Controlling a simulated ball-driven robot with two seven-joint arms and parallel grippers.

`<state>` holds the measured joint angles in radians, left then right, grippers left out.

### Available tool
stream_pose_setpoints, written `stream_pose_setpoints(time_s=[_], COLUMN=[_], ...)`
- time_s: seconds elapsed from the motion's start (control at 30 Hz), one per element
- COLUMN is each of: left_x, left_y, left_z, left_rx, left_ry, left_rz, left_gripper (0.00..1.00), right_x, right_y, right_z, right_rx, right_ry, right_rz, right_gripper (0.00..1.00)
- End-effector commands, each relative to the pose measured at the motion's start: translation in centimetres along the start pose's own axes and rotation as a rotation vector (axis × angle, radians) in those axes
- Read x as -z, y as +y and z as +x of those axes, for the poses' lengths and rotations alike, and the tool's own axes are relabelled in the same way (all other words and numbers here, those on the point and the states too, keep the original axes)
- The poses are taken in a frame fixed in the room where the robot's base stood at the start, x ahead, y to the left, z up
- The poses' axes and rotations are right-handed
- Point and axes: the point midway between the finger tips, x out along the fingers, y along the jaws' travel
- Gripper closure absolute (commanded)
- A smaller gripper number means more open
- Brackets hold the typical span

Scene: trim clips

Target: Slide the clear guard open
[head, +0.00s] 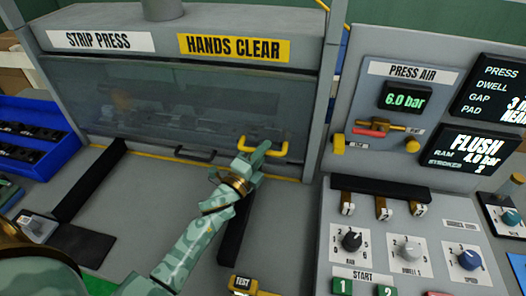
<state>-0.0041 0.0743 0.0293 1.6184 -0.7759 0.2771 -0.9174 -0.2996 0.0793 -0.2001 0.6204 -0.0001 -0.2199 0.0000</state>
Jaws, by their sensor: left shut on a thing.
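The clear guard (150,100) is a see-through panel across the front of the strip press, below the "STRIP PRESS" and "HANDS CLEAR" signs. Its lower edge sits down near the yellow line on the bench. A yellow handle (284,148) is at the guard's right side, and a dark handle (195,155) is at its lower middle. My left gripper (268,148) is at the yellow handle, shut on it. My right gripper is not in view.
A blue bin (62,150) with dark parts stands at the left. Black rails (92,180) lie on the grey bench before the guard. At the right are a press air panel (405,105) and a control box (395,245) with knobs and start buttons.

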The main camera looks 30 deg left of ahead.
Motion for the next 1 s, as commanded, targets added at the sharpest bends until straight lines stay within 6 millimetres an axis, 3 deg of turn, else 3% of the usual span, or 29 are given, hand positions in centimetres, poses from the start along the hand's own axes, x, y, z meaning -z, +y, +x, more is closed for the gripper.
stream_pose_setpoints(time_s=[0.17,0.5,0.7,1.0], left_x=[-0.2,-0.9,-1.2,-1.4], left_y=[-2.3,-11.4,-15.8,-18.7], left_z=[0.4,2.0,2.7,3.2], left_rx=[0.004,0.007,0.005,0.004], left_ry=[0.000,0.000,0.001,0.001], left_rz=[0.000,0.001,0.002,0.000], left_gripper=[1.00,1.00,1.00,1.00], right_x=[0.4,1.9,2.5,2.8], right_y=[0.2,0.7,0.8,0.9], right_z=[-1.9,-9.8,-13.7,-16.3], right_rx=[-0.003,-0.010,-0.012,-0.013], right_ry=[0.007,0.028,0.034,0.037], right_rz=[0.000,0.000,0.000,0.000], right_gripper=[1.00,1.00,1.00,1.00])
